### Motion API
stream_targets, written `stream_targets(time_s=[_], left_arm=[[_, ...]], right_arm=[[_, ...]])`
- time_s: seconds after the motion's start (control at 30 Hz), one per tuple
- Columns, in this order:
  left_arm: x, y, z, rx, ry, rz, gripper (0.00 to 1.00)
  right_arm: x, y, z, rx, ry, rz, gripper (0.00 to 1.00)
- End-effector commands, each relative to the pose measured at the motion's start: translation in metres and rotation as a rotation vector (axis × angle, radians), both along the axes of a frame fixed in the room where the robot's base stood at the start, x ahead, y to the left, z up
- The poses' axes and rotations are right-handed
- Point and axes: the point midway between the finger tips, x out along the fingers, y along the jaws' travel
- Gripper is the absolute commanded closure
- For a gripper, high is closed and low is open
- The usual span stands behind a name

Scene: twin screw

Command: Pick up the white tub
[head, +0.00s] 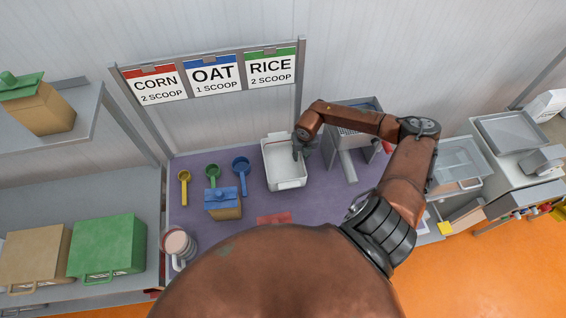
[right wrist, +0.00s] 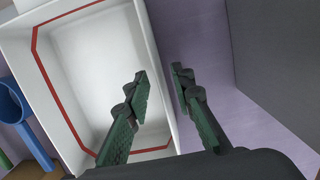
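The white tub (head: 270,177) stands on the purple mat in the middle of the head view. It looks empty. In the right wrist view the tub (right wrist: 85,60) shows a red line around its inside. My right gripper (head: 300,154) is at the tub's right wall. In the wrist view the gripper (right wrist: 160,75) is open, one finger over the tub's inside and the other outside, with the wall between them. I cannot tell whether either finger touches the wall. My left gripper is not in view.
Yellow (head: 184,187), green (head: 212,177) and blue (head: 241,170) scoops lie left of the tub, with a blue-topped box (head: 223,208) below them. A grey metal dispenser (head: 352,130) stands close on the right. A sign rack (head: 212,74) is behind.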

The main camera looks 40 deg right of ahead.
Motion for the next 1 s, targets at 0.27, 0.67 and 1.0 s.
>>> stream_targets(time_s=[0.27,0.67,1.0], left_arm=[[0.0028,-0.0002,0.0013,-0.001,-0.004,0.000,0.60],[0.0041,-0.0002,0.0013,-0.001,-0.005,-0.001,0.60],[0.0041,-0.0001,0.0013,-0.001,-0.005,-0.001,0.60]], right_arm=[[0.0004,-0.0007,-0.0107,0.000,0.001,0.000,0.78],[0.0004,-0.0006,-0.0103,0.000,0.001,0.000,1.00],[0.0005,-0.0006,-0.0102,0.000,0.001,0.000,1.00]])
